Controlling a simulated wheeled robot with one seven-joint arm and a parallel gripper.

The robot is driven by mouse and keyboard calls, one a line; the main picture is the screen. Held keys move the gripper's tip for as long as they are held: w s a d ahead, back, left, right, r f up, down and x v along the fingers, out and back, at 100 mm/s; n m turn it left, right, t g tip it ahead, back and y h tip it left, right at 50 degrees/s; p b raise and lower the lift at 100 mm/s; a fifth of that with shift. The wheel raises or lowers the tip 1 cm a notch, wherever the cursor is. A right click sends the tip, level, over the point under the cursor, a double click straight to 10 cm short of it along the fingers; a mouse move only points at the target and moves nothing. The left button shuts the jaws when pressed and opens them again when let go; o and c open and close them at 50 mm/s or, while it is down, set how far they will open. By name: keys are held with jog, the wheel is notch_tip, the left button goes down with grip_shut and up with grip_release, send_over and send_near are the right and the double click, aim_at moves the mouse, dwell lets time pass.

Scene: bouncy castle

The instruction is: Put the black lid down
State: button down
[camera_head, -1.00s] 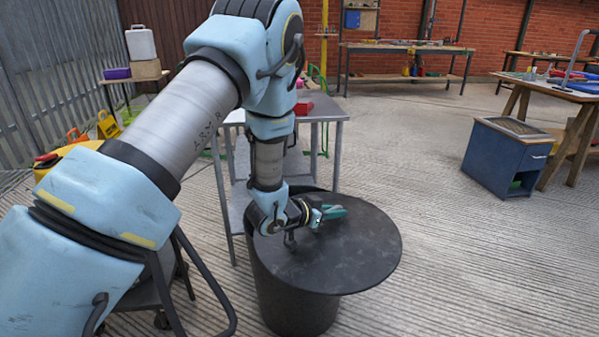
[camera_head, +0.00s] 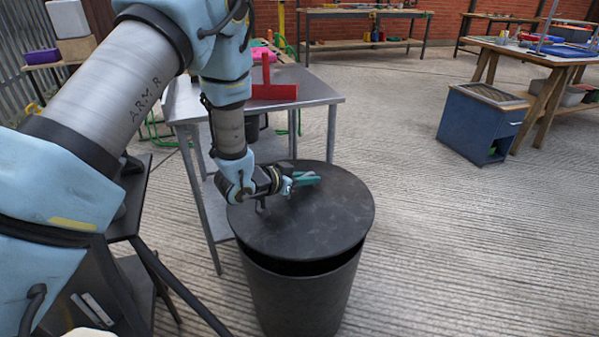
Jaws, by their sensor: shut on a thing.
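The round black lid (camera_head: 335,215) is over the dark round bin (camera_head: 300,300), roughly centred on it. A dark gap shows between the lid's front edge and the bin's rim, so the lid's front is apart from the rim. Whether the back edge touches is hidden. My gripper (camera_head: 305,179), with teal fingers, is shut on the lid near its upper middle. The exact grip point is hidden by the fingers and wrist.
A grey metal table (camera_head: 315,93) with a red object (camera_head: 274,90) stands just behind and left of the bin. A blue cabinet (camera_head: 480,125) and a wooden workbench (camera_head: 545,57) are at the right. The concrete floor right of the bin is clear.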

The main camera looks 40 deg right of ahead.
aim_at(277, 205)
jog(key=shift+f+b, duration=2.4)
jog(key=shift+f, duration=0.95)
jog(key=shift+f+b, duration=0.4)
jog(key=shift+f, duration=0.15)
jog(key=c, duration=0.8)
grip_release()
jog(key=shift+o, duration=0.2)
jog(key=shift+a, duration=0.1)
jog(key=v, duration=1)
jog(key=shift+a+r+p, duration=0.15)
jog(key=shift+a+p, duration=0.15)
jog(key=shift+p, duration=0.05)
